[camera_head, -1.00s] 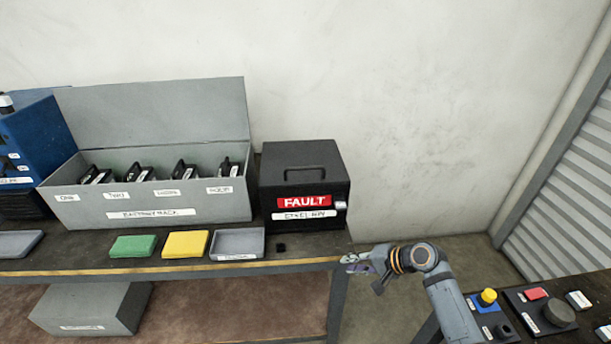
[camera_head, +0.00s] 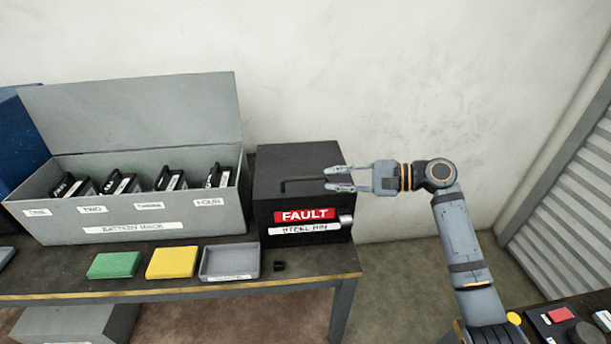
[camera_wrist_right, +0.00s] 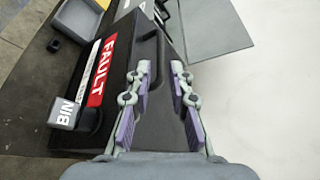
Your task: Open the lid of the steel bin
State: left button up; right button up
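The steel bin (camera_head: 265,215) is a black box with a red FAULT label and a white name label on its front. Its lid (camera_head: 300,158) is shut, with a dark bar handle (camera_head: 300,182) on top. My right gripper (camera_head: 340,178) is open over the right part of the lid, at the handle's right end. In the right wrist view the two purple-padded fingers (camera_wrist_right: 160,88) are spread above the dark lid (camera_wrist_right: 115,130). The handle (camera_wrist_right: 146,28) shows partly there; I cannot tell whether the fingers touch it. My left gripper is out of view.
A grey battery rack (camera_head: 150,232) with its lid raised stands left of the bin. Green (camera_head: 115,265) and yellow (camera_head: 172,262) blocks and a grey tray (camera_head: 231,262) lie in front. A button panel (camera_head: 560,320) is at lower right. The wall is behind.

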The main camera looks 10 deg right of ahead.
aim_at(311, 178)
jog(key=x, duration=0.4)
jog(key=shift+w+a+p, duration=0.1)
jog(key=shift+p, duration=0.25)
jog(key=x, duration=0.3)
jog(key=shift+w+a+f+p, duration=0.15)
jog(key=shift+a+f+p, duration=0.05)
jog(key=shift+a+p, duration=0.15)
jog(key=shift+c, duration=0.2)
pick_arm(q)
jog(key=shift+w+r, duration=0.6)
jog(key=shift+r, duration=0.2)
pick_arm(e)
grip_shut()
